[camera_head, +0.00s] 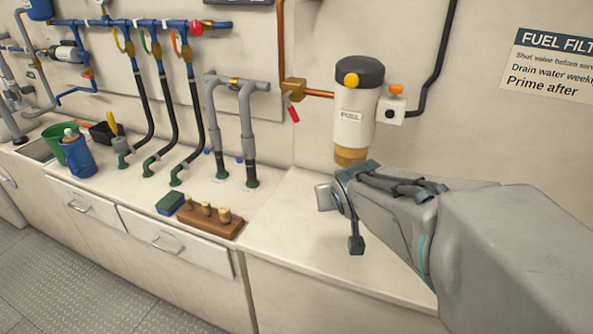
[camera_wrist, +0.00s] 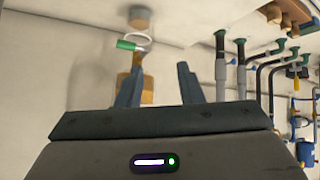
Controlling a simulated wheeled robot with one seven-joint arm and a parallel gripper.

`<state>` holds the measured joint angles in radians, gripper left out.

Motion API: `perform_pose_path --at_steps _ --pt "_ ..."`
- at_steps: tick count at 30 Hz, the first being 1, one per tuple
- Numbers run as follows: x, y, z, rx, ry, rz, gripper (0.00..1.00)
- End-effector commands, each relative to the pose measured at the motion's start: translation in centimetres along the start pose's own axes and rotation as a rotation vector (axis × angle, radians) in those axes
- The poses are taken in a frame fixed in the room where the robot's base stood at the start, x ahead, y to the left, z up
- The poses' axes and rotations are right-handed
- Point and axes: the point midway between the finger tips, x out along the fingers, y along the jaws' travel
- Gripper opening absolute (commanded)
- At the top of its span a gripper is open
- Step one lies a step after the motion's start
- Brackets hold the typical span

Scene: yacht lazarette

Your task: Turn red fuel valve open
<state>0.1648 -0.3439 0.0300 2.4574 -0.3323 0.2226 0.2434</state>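The red valve lever (camera_head: 293,114) hangs down, slightly tilted, from a brass valve body (camera_head: 293,87) on the copper pipe left of the fuel filter. My gripper (camera_head: 339,221) is open and empty, low in front of the filter, below and to the right of the lever and apart from it. In the wrist view, which is upside down, the two fingers (camera_wrist: 160,85) stand apart with the amber filter bowl (camera_wrist: 148,92) behind the gap. The red lever is not visible there.
The white fuel filter (camera_head: 356,108) has an amber bowl (camera_head: 349,155) close to my gripper. A small green-handled fitting (camera_wrist: 130,45) shows in the wrist view. Grey pipes (camera_head: 245,130) rise left of the gripper. A wooden plug block (camera_head: 210,217) sits on the counter.

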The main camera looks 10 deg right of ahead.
Motion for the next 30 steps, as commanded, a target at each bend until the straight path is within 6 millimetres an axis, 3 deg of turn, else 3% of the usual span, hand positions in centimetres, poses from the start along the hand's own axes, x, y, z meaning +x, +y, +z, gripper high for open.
perform_pose_path --at_steps 12,26,30 --pt "-2.7 -1.9 5.6 -0.002 -0.245 -0.036 0.34" --pt "-3.3 -2.3 6.6 -0.003 -0.291 -0.048 0.34" --pt "-3.1 -2.5 6.6 -0.032 -0.296 -0.046 0.00"
